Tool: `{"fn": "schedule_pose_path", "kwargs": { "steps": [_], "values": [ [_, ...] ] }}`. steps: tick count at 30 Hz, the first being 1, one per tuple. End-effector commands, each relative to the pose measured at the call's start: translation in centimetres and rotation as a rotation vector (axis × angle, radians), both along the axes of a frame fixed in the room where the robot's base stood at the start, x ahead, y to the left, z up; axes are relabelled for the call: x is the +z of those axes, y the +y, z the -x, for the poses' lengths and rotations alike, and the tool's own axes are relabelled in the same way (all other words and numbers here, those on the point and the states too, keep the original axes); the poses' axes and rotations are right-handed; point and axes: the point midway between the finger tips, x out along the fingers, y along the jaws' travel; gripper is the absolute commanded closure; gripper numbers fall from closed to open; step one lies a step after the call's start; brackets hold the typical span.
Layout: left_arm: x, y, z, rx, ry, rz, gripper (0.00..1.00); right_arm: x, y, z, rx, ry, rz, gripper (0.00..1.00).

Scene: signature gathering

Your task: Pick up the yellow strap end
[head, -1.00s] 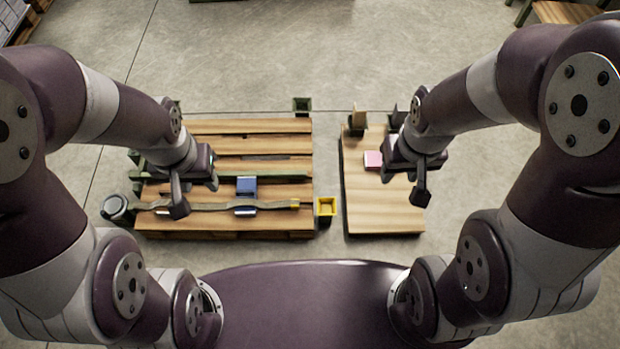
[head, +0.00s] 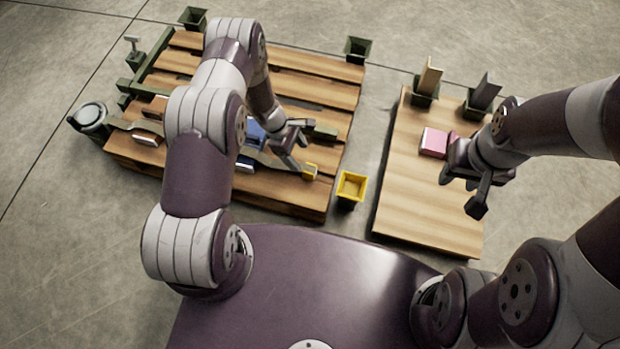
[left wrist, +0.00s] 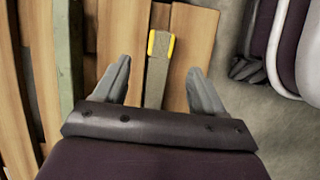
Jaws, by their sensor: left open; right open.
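The yellow strap end (head: 310,171) is the tip of a brown strap lying across the near part of the slatted wooden pallet (head: 290,200), close to its right edge. In the left wrist view the yellow end (left wrist: 161,44) lies ahead of and between the fingers of my left gripper (left wrist: 157,85), with the strap (left wrist: 156,82) running back between them. My left gripper (head: 292,148) is open and empty, just above and left of the yellow end in the head view. My right gripper (head: 465,195) is open over the right wooden board, away from the strap.
A yellow-rimmed bin (head: 351,187) stands right of the pallet. The right board (head: 410,200) bears a pink block (head: 434,142). A blue block (head: 254,132) is partly hidden by my left arm. A green rail (head: 321,132) crosses the pallet. A grey round canister (head: 89,116) stands far left.

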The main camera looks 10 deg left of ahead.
Motion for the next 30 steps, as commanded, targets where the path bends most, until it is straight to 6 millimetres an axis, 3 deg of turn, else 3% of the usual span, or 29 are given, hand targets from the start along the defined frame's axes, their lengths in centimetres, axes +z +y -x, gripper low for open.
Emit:
{"fn": "schedule_pose_path", "kwargs": {
  "steps": [1,3,10,16,24,29,30],
  "values": [
    [-1.7,-0.5,0.0,-0.001,0.001,0.0,0.3,-1.2,0.0,0.0,0.0,0.0,0.0,0.57],
    [-2.9,-1.1,0.1,-0.004,-0.002,-0.001,0.3,-1.8,0.0,0.0,0.0,0.0,0.0,0.57],
    [-4.9,-2.1,0.2,-0.005,-0.001,-0.002,0.3,-2.9,0.0,0.0,0.0,0.001,0.0,0.57],
    [-8.4,-3.6,0.4,-0.006,-0.001,-0.001,0.3,-5.7,0.0,0.0,0.0,0.001,0.0,0.57],
    [-8.7,-4.0,0.3,-0.005,-0.003,-0.002,0.3,-5.6,0.0,0.0,0.0,0.001,0.0,0.57],
    [-8.7,-4.0,0.3,-0.006,-0.002,-0.002,0.82,-5.6,0.0,0.0,0.0,0.001,0.0,0.57],
    [-8.7,-4.0,0.3,-0.006,-0.002,-0.002,0.88,-5.6,0.0,0.0,0.0,0.001,0.0,0.57]
  ]
}}
